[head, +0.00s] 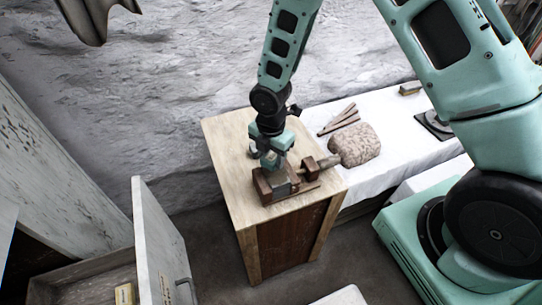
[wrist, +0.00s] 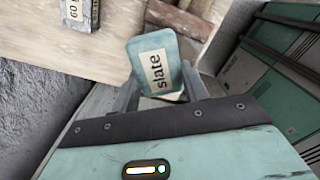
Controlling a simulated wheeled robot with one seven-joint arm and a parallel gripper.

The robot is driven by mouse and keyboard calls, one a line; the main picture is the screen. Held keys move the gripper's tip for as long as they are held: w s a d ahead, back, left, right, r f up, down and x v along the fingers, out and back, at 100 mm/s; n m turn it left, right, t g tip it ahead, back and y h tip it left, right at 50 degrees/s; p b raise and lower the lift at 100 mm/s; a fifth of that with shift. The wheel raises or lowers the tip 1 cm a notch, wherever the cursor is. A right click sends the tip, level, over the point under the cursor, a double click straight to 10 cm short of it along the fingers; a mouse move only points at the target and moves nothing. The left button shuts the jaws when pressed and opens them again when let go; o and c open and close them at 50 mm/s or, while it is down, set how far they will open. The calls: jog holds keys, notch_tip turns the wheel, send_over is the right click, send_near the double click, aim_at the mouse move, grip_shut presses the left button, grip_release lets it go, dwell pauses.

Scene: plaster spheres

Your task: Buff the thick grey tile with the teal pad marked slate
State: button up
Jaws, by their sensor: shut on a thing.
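My gripper (head: 270,160) is over the pale wooden top of a cabinet. In the wrist view its fingers (wrist: 160,98) are shut on the teal pad (wrist: 146,58), whose white label reads "slate". In the head view the gripper is just above a brown wooden clamp (head: 264,186). A grey block (head: 284,184), seemingly the thick grey tile, sits in the clamp below the gripper. The arm and gripper partly cover it. I cannot tell whether the pad touches it.
A block labelled "60" (wrist: 78,12) shows in the wrist view. A cloth-covered bench (head: 400,150) at right holds a mottled stone (head: 355,146), wooden sticks (head: 340,120) and a small box (head: 410,88). An open drawer at lower left, with a tall pale front (head: 158,245), holds a yellowish block (head: 124,294).

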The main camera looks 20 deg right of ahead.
jog(key=shift+r, duration=0.2)
notch_tip(320, 180, up, 4)
jog(key=p, duration=0.3)
jog(key=shift+f, duration=0.1)
dwell(0.8)
